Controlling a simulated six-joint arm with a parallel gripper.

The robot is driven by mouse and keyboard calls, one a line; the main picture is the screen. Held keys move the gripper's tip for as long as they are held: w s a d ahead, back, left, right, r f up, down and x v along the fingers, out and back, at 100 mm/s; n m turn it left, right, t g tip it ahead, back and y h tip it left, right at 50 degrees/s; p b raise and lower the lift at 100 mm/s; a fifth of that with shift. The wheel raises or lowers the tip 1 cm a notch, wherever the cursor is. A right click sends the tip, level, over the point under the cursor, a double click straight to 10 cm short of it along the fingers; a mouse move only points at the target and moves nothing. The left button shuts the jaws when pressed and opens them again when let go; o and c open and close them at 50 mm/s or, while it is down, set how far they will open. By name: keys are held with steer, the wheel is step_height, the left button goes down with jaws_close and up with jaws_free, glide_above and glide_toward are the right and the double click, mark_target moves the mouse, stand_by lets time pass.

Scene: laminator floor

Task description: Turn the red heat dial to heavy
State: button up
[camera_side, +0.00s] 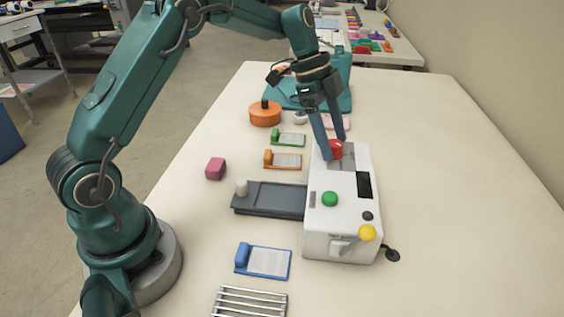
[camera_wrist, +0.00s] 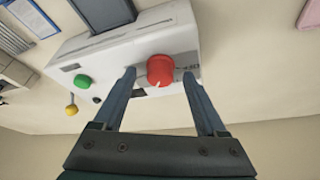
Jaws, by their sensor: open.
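The red heat dial (camera_side: 336,150) sits on the far end of the white laminator's (camera_side: 341,242) top face. In the wrist view the red dial (camera_wrist: 161,70) shows a small white mark on its lower edge, beside a grey scale plate too small to read. My gripper (camera_side: 333,148) is open, its fingers reaching down on either side of the dial. In the wrist view my gripper's fingertips (camera_wrist: 159,74) flank the dial with a gap visible on each side. I cannot tell how deep the tips reach. A green button (camera_side: 330,199) and a yellow knob (camera_side: 367,232) are on the same machine.
A dark tray (camera_side: 270,200) juts from the laminator's left side. A pink cube (camera_side: 215,168), an orange round container (camera_side: 265,114) and several clipboard-like cards, such as the blue one (camera_side: 264,261), lie to the left. A metal rack (camera_side: 249,302) is at the front. The table's right side is clear.

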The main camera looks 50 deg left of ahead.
steer(key=n+t, duration=0.1)
steer(key=n, duration=0.2)
steer(key=n+t+y, duration=0.1)
steer(key=n, duration=0.2)
steer(key=shift+s+d, duration=0.15)
steer(key=n+y, duration=0.1)
steer(key=n, duration=0.2)
steer(key=n+t+y, duration=0.1)
steer(key=n+y, duration=0.1)
steer(key=n, duration=0.2)
steer(key=shift+d, duration=0.15)
steer(key=s+r+t, duration=0.2)
steer(key=s+r, duration=0.7)
steer(key=r, duration=0.3)
steer(key=s+f, duration=0.3)
steer(key=s, duration=0.4)
steer(key=s+f+g, duration=0.1)
steer(key=s+f, duration=0.1)
steer(key=s, duration=0.5)
steer(key=shift+f+n, duration=0.3)
steer(key=shift+f, duration=0.1)
